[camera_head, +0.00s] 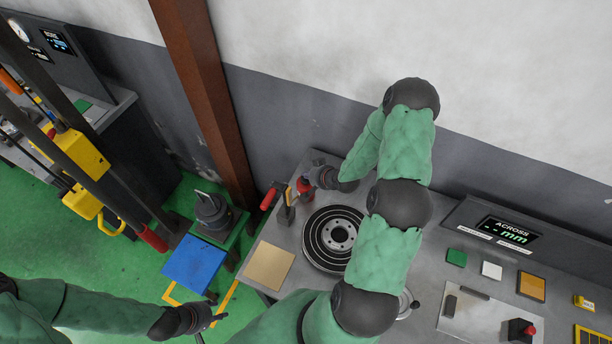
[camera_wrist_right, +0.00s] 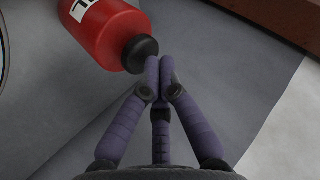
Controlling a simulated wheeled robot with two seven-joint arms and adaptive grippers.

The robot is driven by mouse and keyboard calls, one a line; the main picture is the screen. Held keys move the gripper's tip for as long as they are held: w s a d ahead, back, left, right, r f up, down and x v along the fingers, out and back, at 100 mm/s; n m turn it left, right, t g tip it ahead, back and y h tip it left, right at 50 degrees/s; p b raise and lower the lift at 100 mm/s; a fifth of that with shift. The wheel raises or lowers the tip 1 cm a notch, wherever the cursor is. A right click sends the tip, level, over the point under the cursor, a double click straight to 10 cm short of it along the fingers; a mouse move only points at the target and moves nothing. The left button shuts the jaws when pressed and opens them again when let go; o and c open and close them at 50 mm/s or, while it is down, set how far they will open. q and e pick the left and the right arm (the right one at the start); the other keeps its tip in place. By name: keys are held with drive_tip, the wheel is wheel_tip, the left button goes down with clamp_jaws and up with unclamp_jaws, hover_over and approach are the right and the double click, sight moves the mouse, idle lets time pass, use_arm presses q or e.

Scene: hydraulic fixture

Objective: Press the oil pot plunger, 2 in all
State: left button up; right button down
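The oil pot (camera_head: 305,187) is small and red and stands on the grey bench, left of the round ringed plate. In the right wrist view the red oil pot (camera_wrist_right: 105,32) has a white label and a black cap or plunger (camera_wrist_right: 141,54) at its end. My right gripper (camera_head: 314,178) is at the pot. In the wrist view the right gripper (camera_wrist_right: 160,76) has its fingertips together with nothing between them, right beside the black end; I cannot tell whether they touch it. My left gripper (camera_head: 210,318) is low at left, away from the pot; its fingers are too small to read.
The ringed round plate (camera_head: 334,238) and a red-handled clamp (camera_head: 284,204) flank the pot. A tan square (camera_head: 269,265) lies at the bench's front left. A blue-topped stand (camera_head: 197,263) is further left. The wall is close behind; my right arm covers the bench middle.

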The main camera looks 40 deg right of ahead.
drive_tip(key=shift+r+p, duration=1.05)
drive_tip(key=shift+r, duration=0.35)
wheel_tip(320, 180, up, 5)
drive_tip(key=p, duration=0.3)
drive_tip(key=shift+p, duration=0.3)
idle(1.5)
drive_tip(key=r+m+p, duration=0.1)
drive_tip(key=m+p, duration=0.1)
drive_tip(key=m, duration=0.3)
drive_tip(key=r+m+p, duration=0.1)
drive_tip(key=m+p, duration=0.1)
drive_tip(key=m, duration=0.4)
drive_tip(key=r+m+y+p, duration=0.1)
drive_tip(key=m+p, duration=0.1)
drive_tip(key=m, duration=0.3)
drive_tip(key=shift+a+r+m, duration=0.2)
drive_tip(key=shift+r+m, duration=0.2)
